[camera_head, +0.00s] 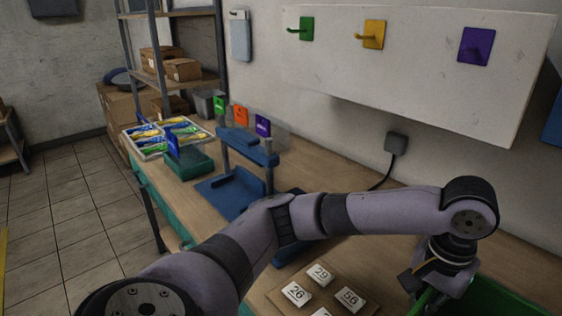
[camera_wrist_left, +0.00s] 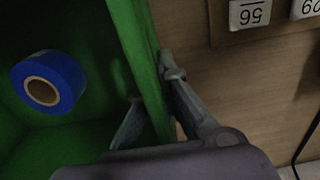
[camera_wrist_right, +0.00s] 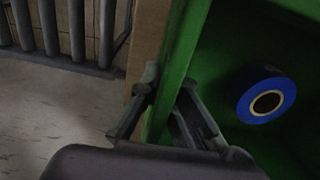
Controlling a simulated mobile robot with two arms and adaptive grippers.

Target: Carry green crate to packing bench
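The green crate (camera_head: 497,297) shows at the bottom right of the head view, cut off by the frame edge. In the left wrist view, my left gripper (camera_wrist_left: 153,92) has one finger on each side of the crate wall (camera_wrist_left: 133,35) and looks closed on it. In the right wrist view, my right gripper (camera_wrist_right: 166,82) likewise straddles the opposite crate wall (camera_wrist_right: 186,40) and looks closed on it. A blue tape roll (camera_wrist_left: 75,80) lies inside the crate, also seen in the right wrist view (camera_wrist_right: 284,99). Whether the crate is lifted cannot be told.
The wooden bench (camera_head: 190,195) carries a number board (camera_head: 335,306), a blue stand (camera_head: 268,162) and a tray of colourful packets (camera_head: 131,135). A wall panel with coloured hooks (camera_head: 420,55) hangs above. Shelves with boxes (camera_head: 182,69) stand at the back; tiled floor (camera_head: 60,220) is clear at left.

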